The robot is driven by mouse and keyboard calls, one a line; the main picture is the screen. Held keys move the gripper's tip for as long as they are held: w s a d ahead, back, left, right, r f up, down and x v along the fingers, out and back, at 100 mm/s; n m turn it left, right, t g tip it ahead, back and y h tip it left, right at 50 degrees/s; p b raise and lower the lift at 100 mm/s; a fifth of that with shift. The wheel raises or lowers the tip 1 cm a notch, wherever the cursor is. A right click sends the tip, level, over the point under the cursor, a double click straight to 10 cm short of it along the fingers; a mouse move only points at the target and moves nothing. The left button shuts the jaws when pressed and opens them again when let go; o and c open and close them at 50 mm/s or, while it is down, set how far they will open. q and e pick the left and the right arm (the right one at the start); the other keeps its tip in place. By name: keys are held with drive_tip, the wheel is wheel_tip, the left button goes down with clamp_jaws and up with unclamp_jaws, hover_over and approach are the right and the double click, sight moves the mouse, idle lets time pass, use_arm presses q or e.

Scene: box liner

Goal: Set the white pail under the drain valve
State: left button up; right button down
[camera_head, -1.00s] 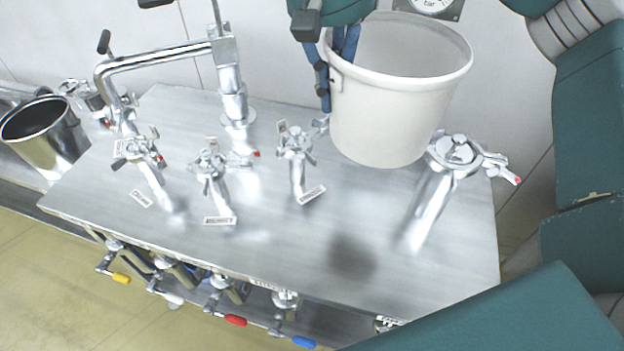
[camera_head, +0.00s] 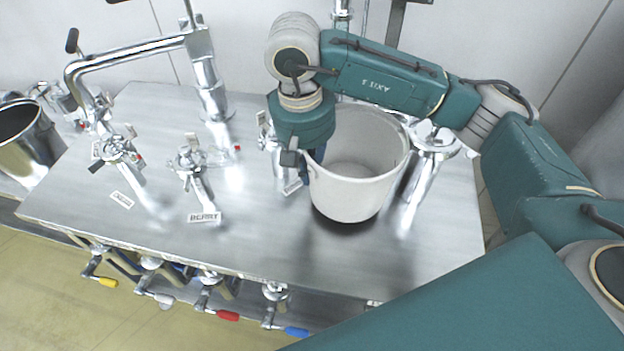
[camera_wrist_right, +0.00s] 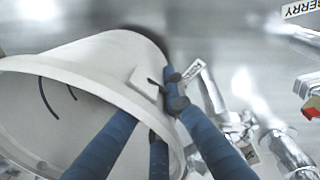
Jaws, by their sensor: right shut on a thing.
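The white pail (camera_head: 352,196) is upright, low over the right part of the steel counter, with a dark shadow under it. My right gripper (camera_head: 308,170) is shut on the left side of its rim. In the right wrist view the blue fingers (camera_wrist_right: 172,95) straddle the wall of the pail (camera_wrist_right: 105,58). Several valves with coloured levers hang along the counter's front edge: yellow (camera_head: 107,282), white (camera_head: 163,299), red (camera_head: 228,315) and blue (camera_head: 296,331). I cannot tell which is the drain valve. My left gripper is out of view.
The steel counter (camera_head: 255,235) carries several chrome taps, one (camera_head: 195,170) behind a BERRY label (camera_head: 204,218). A tap (camera_head: 418,180) stands close right of the pail. A steel pot (camera_head: 25,145) stands far left. Yellowish floor (camera_head: 45,285) lies open in front.

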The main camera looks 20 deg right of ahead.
sight(312, 194)
drive_tip(key=shift+f, duration=1.6)
drive_tip(key=shift+f, duration=0.2)
drive_tip(key=c, duration=1.9)
unclamp_jaws()
drive_tip(key=shift+o, duration=0.2)
drive_tip(key=shift+r, duration=0.1)
